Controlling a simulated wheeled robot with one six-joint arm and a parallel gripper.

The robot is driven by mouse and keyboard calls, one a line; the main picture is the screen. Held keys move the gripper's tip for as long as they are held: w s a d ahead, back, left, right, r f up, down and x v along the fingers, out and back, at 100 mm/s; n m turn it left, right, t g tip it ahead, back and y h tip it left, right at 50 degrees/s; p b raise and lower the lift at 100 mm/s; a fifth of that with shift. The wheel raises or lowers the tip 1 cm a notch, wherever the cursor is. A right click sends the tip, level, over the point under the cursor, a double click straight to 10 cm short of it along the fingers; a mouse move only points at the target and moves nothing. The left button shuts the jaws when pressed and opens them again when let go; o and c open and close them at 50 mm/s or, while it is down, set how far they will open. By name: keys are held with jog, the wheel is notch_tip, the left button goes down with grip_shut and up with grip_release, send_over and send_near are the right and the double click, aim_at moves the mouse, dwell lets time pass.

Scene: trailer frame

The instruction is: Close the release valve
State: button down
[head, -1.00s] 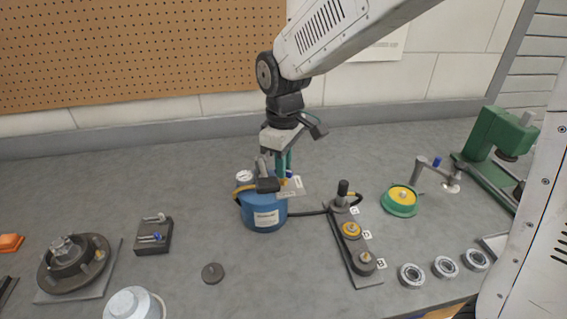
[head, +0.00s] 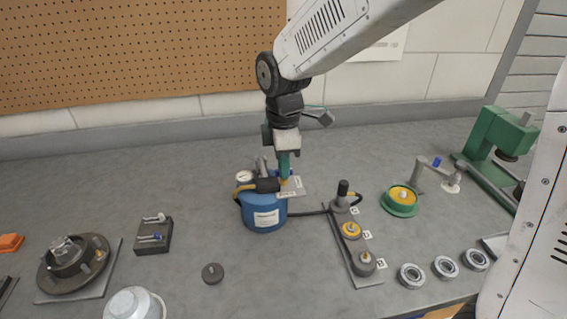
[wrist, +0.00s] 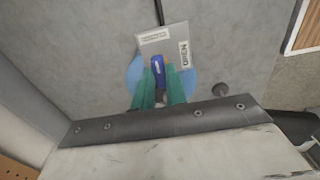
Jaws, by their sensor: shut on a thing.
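A blue pump tank (head: 265,218) with a white label stands on the bench, and part of its blue top shows in the wrist view (wrist: 188,82). A small blue valve handle (wrist: 157,64) lies between my fingertips in the wrist view, over a pale label plate (wrist: 165,44). The plate also shows at the tank's right side in the head view (head: 293,189). My gripper (head: 284,181) points straight down at the tank top. Its teal fingers are shut on the blue handle. The fingers hide most of the handle and its stem in the head view.
A gauge (head: 244,177) and a black-gripped lever (head: 266,185) sit close left of my fingers. A dark hose runs right to a pulley plate (head: 362,262). A green-yellow spool (head: 402,199) stands right.

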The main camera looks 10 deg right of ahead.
dwell(0.4)
jog(key=c, duration=1.4)
grip_release()
jog(key=shift+c, duration=0.2)
jog(key=shift+r, duration=0.1)
notch_tip(320, 180, up, 8)
jog(key=shift+f, duration=0.15)
jog(key=shift+m, duration=0.4)
jog(key=s+d+m, duration=0.8)
jog(key=s, duration=0.4)
jog(key=s+d+m+t, duration=0.1)
jog(key=s+d+m, duration=0.8)
jog(key=s, duration=0.3)
jog(key=shift+d+r, duration=0.15)
jog(key=shift+r, duration=0.2)
